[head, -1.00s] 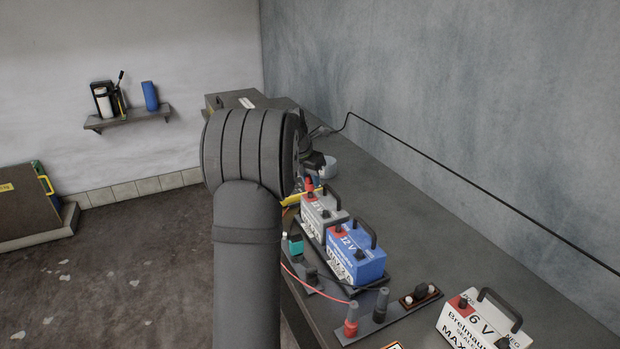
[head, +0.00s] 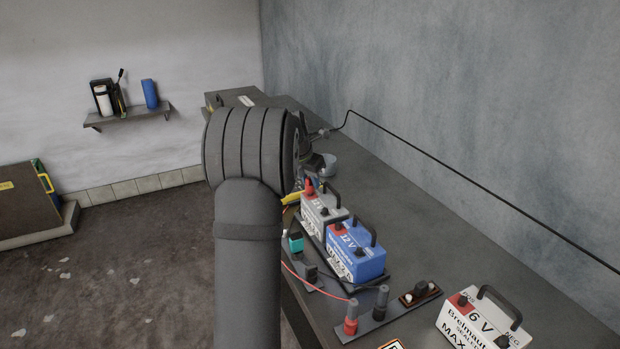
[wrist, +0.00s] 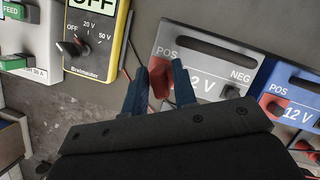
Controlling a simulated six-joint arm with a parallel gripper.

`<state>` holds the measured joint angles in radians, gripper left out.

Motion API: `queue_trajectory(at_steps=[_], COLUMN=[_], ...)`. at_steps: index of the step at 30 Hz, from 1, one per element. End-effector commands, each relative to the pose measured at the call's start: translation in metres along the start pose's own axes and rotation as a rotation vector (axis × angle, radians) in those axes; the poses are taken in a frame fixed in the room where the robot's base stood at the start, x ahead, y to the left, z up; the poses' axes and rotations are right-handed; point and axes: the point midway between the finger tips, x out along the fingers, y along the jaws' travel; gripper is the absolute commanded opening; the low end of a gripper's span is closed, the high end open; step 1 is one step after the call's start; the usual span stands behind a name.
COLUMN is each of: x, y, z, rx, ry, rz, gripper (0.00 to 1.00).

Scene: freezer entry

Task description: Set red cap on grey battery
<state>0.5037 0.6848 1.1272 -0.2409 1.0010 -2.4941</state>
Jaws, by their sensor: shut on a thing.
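My gripper (wrist: 159,92) is shut on the red cap (wrist: 158,80), with one blue finger on each side of it in the wrist view. The cap is over the positive corner of the grey battery (wrist: 204,62), just below its POS label. It hides the positive terminal, and I cannot tell whether the cap touches it. In the head view the grey battery (head: 322,211) stands upright beside the blue one, and the red cap (head: 310,187) shows at its far left corner. My arm hides most of the gripper there.
A blue battery (head: 355,253) stands close beside the grey one. A yellow meter (wrist: 95,40) lies to its left in the wrist view. A white 6 V battery (head: 480,320) and a terminal strip (head: 385,315) are nearer. The bench toward the wall is clear.

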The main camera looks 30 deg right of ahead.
Motion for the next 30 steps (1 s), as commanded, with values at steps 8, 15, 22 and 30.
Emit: queue_trajectory(at_steps=[8,15,22,30], x=[0.006,0.011,0.013,0.013], y=[0.0,0.0,0.0,0.0], z=[-0.003,-0.005,-0.006,-0.006], rx=[0.0,0.0,0.0,0.0], ry=[0.001,0.001,0.0,0.0], rz=[-0.001,-0.001,0.0,0.0], gripper=[0.04,0.04,0.39,0.51])
